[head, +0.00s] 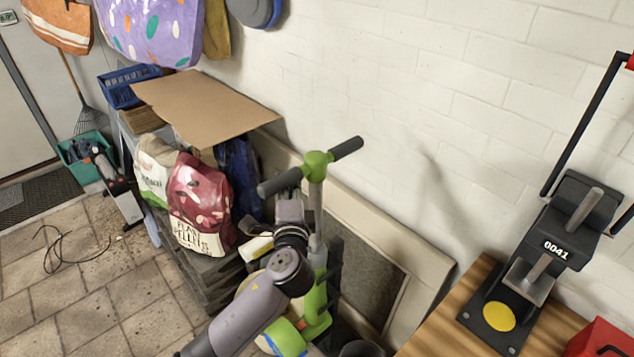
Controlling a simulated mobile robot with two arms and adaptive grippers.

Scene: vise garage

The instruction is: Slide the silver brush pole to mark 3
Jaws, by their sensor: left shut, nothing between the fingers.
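I cannot make out a brush or a numbered mark. The only upright silver-grey pole (316,208) in the head view rises from a green lower body to a green collar (316,165) with a black handlebar; I cannot tell if it is the task's pole. My left gripper (289,203) is shut and empty, just left of this pole and below the left handlebar grip (280,182). Whether it touches the pole is unclear. My left arm hides part of the lower green body. My right gripper is not in view.
A wooden bench (455,325) at the lower right carries a black device labelled 0041 (545,235) and a red box (600,340). Filled bags (200,195) and cardboard (205,105) stand left of my gripper. A framed panel (365,260) leans on the white wall.

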